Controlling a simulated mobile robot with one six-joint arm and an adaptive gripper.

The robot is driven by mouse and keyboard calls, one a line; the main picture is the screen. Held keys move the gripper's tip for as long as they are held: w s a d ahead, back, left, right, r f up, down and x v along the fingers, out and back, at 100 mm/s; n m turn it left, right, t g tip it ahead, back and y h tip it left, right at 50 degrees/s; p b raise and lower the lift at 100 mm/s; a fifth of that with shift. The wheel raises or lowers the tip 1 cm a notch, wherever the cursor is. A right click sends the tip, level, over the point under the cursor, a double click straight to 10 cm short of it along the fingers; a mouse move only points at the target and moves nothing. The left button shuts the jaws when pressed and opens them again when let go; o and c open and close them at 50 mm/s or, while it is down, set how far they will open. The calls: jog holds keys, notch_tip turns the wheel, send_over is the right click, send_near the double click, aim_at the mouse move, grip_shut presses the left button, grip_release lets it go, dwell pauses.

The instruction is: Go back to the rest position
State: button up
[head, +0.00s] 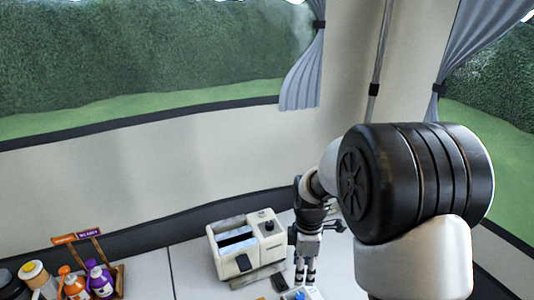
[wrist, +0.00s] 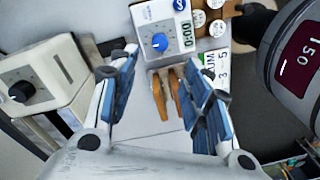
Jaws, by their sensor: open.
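My gripper (head: 305,272) points down over the counter, beside the right side of a white toaster-like appliance (head: 245,245). In the wrist view the two blue-padded fingers of my gripper (wrist: 160,72) are spread wide apart. Two narrow brown pieces (wrist: 180,100) show in the gap between the fingers, below them; neither finger is seen gripping them. I cannot tell what they are. A white timer with a blue knob (wrist: 160,43) lies just beyond the fingers and reads zero.
A white appliance with a black knob (wrist: 40,85) stands left in the wrist view. A dark-topped device with a red display (wrist: 300,45) is close on the right. Several bottles stand in a wooden caddy (head: 118,281) at far left. The counter between caddy and appliance (head: 190,270) is clear.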

jog(key=s+r+m+t, duration=0.3)
jog(key=s+r+m, duration=0.85)
jog(key=r, duration=0.55)
jog(key=s+r+m+t, duration=0.1)
jog(key=s+m, duration=0.3)
jog(key=s, duration=0.6)
jog(key=shift+s+r+m+t, duration=0.3)
jog(key=shift+r+m+t, duration=0.05)
jog(key=shift+t, duration=0.25)
jog(key=shift+c, duration=0.5)
